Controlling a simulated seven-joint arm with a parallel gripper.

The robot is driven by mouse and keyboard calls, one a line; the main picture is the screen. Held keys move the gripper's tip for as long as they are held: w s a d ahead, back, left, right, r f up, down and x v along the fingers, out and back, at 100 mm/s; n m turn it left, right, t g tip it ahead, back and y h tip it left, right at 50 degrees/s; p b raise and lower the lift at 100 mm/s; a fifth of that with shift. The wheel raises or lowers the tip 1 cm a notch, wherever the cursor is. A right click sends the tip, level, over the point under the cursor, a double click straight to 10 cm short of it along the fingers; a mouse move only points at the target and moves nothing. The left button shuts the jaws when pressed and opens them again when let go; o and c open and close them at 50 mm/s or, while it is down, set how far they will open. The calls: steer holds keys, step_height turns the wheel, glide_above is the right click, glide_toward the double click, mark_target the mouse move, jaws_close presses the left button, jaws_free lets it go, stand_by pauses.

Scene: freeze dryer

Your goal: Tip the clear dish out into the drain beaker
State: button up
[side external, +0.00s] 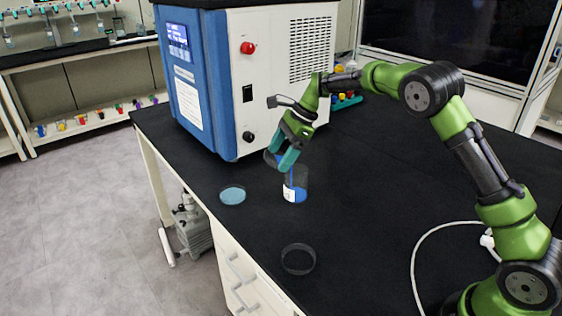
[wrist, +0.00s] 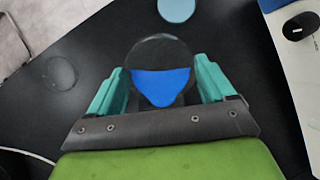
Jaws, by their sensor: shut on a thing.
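In the side view my gripper (side external: 281,160) points down and left just above the drain beaker (side external: 301,177). The beaker stands upright on the bench, with a white label and blue in its lower part. My gripper is shut on the clear dish (side external: 268,157), which looks tilted by the beaker's mouth. In the wrist view the clear dish (wrist: 158,50) shows as a round, see-through outline between the teal fingers of my gripper (wrist: 158,88). Blue fills its lower part; I cannot tell whether this lies in the dish or shows through from the beaker.
A pale blue dish (side external: 232,195) lies left of the beaker, and an empty see-through dish (side external: 298,259) nearer the front edge. The blue and white freeze dryer (side external: 270,80) stands behind. A white cable (side external: 425,240) lies at right. The bench between is clear.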

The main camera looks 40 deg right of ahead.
steer(key=shift+s+d+r+t+y, duration=0.15)
steer(key=shift+s+d+t+y, duration=0.15)
steer(key=shift+d+y, duration=0.25)
steer(key=shift+s+d+r+t+y, duration=0.1)
steer(key=shift+s+d+t+y, duration=0.2)
steer(key=shift+d+y, duration=0.2)
stand_by(2.3)
steer(key=shift+s+d+r+t+y+p, duration=0.15)
steer(key=shift+d+t+y, duration=0.15)
steer(key=shift+y, duration=0.35)
steer(key=shift+s+d+r+t+y+p, duration=0.15)
steer(key=shift+d+t+y, duration=0.15)
steer(key=shift+y, duration=0.3)
stand_by(2.7)
steer(key=shift+d+f, duration=0.1)
steer(key=shift+f, duration=0.2)
stand_by(0.4)
